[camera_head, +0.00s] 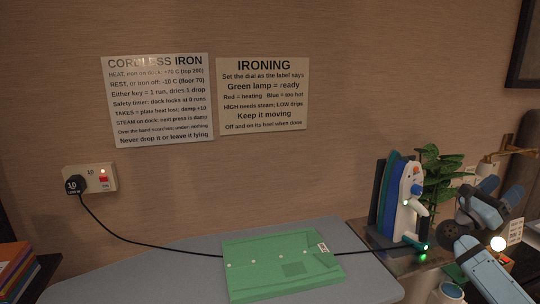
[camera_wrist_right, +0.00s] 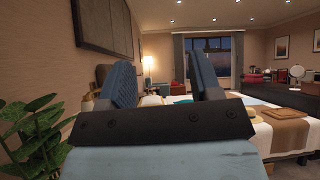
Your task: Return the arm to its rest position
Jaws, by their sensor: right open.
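My right gripper (camera_head: 502,191) is at the right side of the head view, raised beside the plant. It is open and holds nothing. In the wrist view its two blue fingers (camera_wrist_right: 160,72) stand apart with only the room behind them. The white and blue iron (camera_head: 411,188) stands upright on its dock, left of the gripper and apart from it. A green light glows at the dock's foot (camera_head: 422,253). A folded green garment (camera_head: 265,275) lies on the grey ironing board (camera_head: 180,262). My left gripper is not in view.
A leafy plant (camera_head: 438,170) stands between the iron and my right gripper. Two signs hang on the wall. Books (camera_head: 15,270) are at the left edge. The wrist view shows a bed (camera_wrist_right: 260,125).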

